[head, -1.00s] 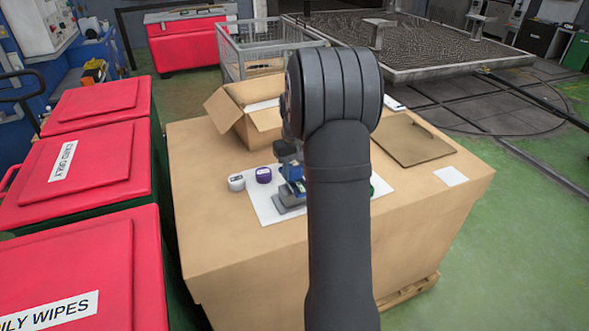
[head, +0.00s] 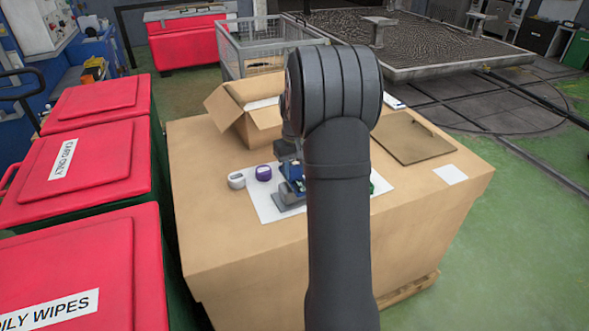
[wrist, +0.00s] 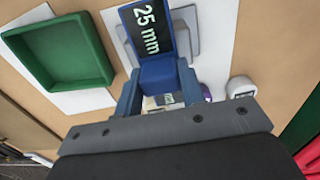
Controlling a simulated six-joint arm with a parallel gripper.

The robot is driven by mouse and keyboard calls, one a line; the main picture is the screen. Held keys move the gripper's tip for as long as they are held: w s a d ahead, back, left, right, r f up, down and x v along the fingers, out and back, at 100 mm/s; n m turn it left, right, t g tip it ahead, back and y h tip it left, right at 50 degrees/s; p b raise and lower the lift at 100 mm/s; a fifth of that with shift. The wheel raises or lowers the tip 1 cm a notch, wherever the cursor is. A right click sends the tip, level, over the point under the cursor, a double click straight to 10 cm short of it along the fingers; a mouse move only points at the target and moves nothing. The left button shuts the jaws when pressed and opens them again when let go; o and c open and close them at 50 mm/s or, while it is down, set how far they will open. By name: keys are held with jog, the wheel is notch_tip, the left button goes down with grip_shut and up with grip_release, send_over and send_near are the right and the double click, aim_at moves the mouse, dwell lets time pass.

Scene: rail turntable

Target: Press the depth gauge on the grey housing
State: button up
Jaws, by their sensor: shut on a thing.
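The depth gauge (wrist: 148,28) is a blue block with a black face reading "25 mm" in the wrist view. My gripper (wrist: 158,84) is shut on the lower blue part of the gauge, one finger on each side. The grey housing (wrist: 187,32) shows behind and to the right of the gauge. In the head view the grey housing (head: 288,200) stands on a white sheet, with the blue gauge (head: 290,171) at its top, partly hidden by my arm. I cannot tell whether gauge and housing are in full contact.
A white round item (head: 236,181) and a purple one (head: 263,173) stand left of the housing. A green tray (wrist: 18,58) lies at the left in the wrist view. An open cardboard box (head: 262,128) and a brown panel (head: 415,152) are farther back.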

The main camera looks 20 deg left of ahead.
dwell(0.3)
jog(key=shift+r, duration=3.5)
